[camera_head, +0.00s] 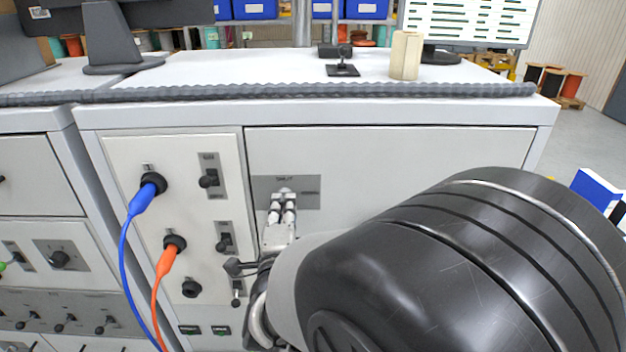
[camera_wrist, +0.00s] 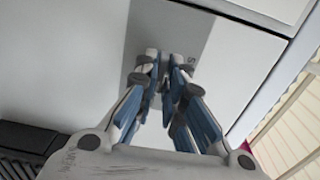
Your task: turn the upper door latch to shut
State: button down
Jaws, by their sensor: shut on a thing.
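The upper door latch sits on a grey plate (camera_head: 309,194) marked "SHUT" at the top, on the left part of the cabinet door (camera_head: 400,150). My gripper (camera_head: 283,203) reaches up to this plate and is closed on the latch. The fingers hide most of the latch, so I cannot tell its exact angle. In the wrist view the two blue-grey fingers of my gripper (camera_wrist: 165,68) meet over the grey plate (camera_wrist: 175,28), and the latch between them is hardly visible.
Left of the door, a panel has black switches (camera_head: 209,179), a blue plug (camera_head: 149,187) and an orange plug (camera_head: 172,246) with hanging cables. A ribbed grey strip (camera_head: 270,92) runs along the cabinet top's front edge. A beige cylinder (camera_head: 406,56) stands on top.

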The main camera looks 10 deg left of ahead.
jog(key=shift+n, duration=0.3)
jog(key=n+b, duration=0.2)
jog(key=n, duration=0.1)
jog(key=shift+n, duration=0.4)
jog(key=n+b, duration=0.1)
jog(key=n, duration=0.8)
jog(key=shift+r+n, duration=0.1)
jog(key=shift+n, duration=0.3)
jog(key=shift+n+p, duration=0.5)
jog(key=shift+n, duration=1.3)
jog(key=c, duration=1.8)
grip_release()
jog(key=shift+c, duration=0.2)
jog(key=shift+o, duration=0.8)
